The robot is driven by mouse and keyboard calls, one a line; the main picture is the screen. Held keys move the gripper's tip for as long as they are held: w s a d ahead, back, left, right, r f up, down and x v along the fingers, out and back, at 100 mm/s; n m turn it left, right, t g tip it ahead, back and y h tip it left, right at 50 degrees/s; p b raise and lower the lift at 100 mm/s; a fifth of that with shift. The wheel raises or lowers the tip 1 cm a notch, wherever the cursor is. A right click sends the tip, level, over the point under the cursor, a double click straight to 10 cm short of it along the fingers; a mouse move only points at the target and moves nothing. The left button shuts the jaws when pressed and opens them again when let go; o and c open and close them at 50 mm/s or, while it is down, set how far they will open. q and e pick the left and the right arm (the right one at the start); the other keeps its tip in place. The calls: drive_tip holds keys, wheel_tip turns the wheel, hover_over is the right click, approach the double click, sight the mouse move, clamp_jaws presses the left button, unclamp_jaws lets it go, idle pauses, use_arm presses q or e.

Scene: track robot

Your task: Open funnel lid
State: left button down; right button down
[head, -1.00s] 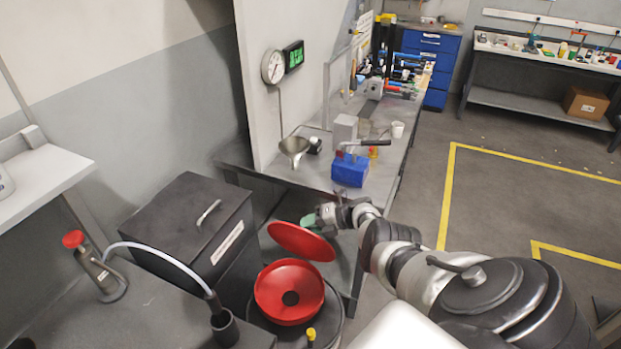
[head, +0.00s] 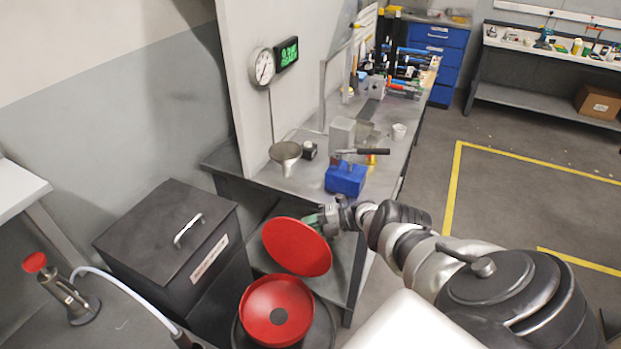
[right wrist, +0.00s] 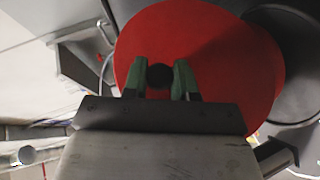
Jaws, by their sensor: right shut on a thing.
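The round red lid (head: 297,246) stands steeply tilted above and behind the red funnel (head: 262,298), and the funnel's open bowl with its dark centre hole shows. My right gripper (head: 318,218), with green fingers, is at the far side of the lid, partly hidden by it. In the right wrist view the fingers are shut on the dark knob (right wrist: 160,76) in the middle of the red lid (right wrist: 225,60). A hinge cannot be made out. My left gripper is not in view.
A black lidded bin (head: 170,235) stands left of the funnel. A red-topped device (head: 65,290) with a hose is at the lower left. Open floor lies right.

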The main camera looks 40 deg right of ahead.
drive_tip(key=shift+a+f, duration=0.1)
drive_tip(key=c, duration=0.9)
unclamp_jaws()
drive_tip(key=shift+s+d+r, duration=0.15)
drive_tip(key=shift+d+r, duration=0.05)
drive_tip(key=p+v, duration=0.2)
drive_tip(key=v, duration=0.8)
drive_tip(key=shift+s+d, duration=0.1)
drive_tip(key=shift+d, duration=0.05)
